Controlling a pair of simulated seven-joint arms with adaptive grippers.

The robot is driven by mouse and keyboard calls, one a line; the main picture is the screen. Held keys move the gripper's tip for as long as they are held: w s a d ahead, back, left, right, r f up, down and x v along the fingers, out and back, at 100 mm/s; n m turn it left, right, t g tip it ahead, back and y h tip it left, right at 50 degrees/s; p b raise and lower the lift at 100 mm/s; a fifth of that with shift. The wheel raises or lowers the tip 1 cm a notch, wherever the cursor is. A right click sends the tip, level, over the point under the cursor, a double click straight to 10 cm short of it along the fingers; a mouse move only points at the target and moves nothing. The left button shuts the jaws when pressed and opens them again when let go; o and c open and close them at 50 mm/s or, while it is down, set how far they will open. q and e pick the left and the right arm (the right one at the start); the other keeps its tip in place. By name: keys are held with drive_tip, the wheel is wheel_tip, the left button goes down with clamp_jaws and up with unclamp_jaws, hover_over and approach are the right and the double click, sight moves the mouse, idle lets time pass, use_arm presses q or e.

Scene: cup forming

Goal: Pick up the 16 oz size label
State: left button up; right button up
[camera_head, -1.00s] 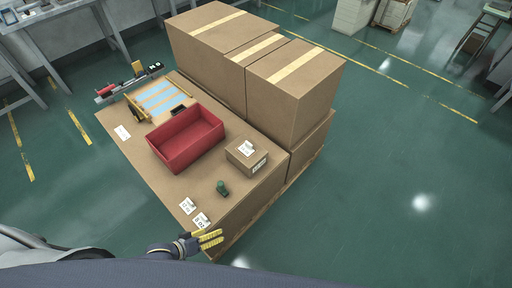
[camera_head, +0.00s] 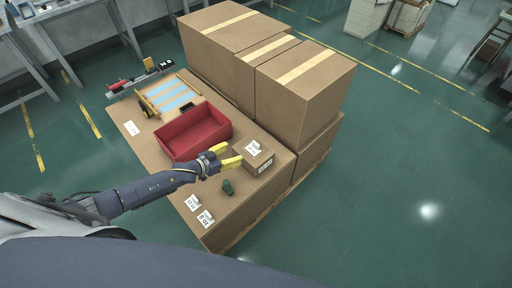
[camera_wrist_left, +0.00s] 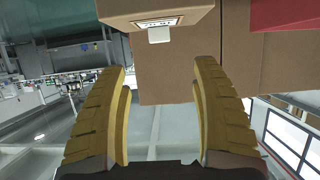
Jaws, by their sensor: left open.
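Several white size labels lie about; their print is too small for me to tell which is the 16 oz one. Two more labels (camera_head: 192,202) (camera_head: 206,218) lie near the table's front corner, and another label (camera_head: 130,128) lies at the left edge. My left gripper (camera_head: 226,155) is open, its yellow fingers just left of the small box. In the left wrist view the gap between its fingers (camera_wrist_left: 162,75) is empty.
A red bin (camera_head: 193,133) stands left of the small box, close behind the gripper. A small green object (camera_head: 228,187) sits in front of the box. Large stacked cartons (camera_head: 300,90) rise behind.

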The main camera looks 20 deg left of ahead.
sight(255, 144)
use_arm(q)
drive_tip(key=shift+x, duration=7.8)
drive_tip(key=shift+c, duration=0.5)
drive_tip(key=c, duration=0.9)
